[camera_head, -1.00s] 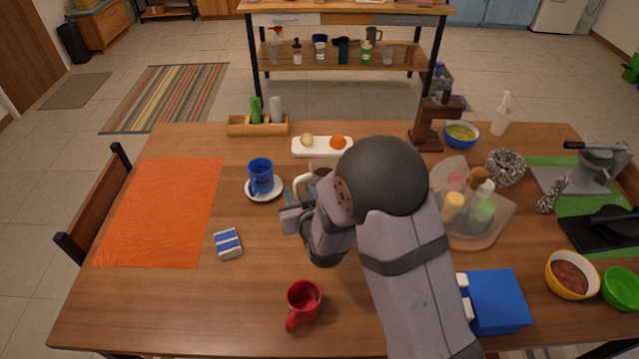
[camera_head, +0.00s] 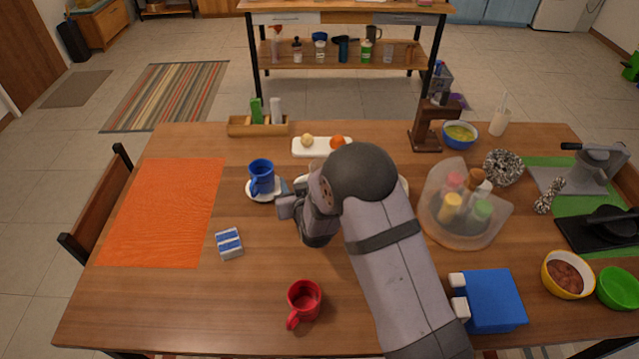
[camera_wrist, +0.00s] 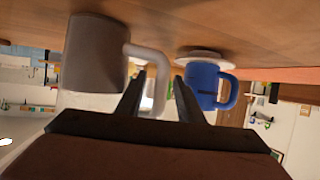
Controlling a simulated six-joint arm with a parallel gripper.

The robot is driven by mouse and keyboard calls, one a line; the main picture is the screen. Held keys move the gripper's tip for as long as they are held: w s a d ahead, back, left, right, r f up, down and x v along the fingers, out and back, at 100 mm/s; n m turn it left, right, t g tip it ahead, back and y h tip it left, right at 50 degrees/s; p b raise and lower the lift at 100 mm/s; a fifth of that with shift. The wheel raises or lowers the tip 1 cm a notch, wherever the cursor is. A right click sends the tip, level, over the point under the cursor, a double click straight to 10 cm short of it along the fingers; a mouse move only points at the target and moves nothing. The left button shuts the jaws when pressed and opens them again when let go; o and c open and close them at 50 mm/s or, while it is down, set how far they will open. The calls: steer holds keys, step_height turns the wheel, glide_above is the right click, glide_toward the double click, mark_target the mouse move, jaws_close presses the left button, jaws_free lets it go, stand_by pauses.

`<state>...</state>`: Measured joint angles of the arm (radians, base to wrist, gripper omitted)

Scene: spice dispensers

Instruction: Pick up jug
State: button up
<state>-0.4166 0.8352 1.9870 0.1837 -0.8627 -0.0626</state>
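The pale grey-white jug (camera_wrist: 95,55) shows at the left of the wrist view with its looped handle (camera_wrist: 160,85) toward the middle. My gripper (camera_wrist: 159,76) is open, its two fingers apart, with the outer part of the handle appearing between them; I cannot tell whether they touch it. In the head view my gripper (camera_head: 286,206) is beside the blue mug's saucer, and my arm hides nearly all of the jug.
A blue mug (camera_head: 262,175) stands on a white saucer (camera_head: 251,193) close left of my gripper; the mug also shows in the wrist view (camera_wrist: 202,84). A white plate (camera_head: 312,152) lies behind. A spice tray (camera_head: 435,222) is right. A red mug (camera_head: 304,300) is in front.

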steer(key=shift+w+f, duration=0.1)
steer(key=shift+w, duration=0.05)
jaws_close()
steer(key=shift+a, duration=0.1)
stand_by(1.3)
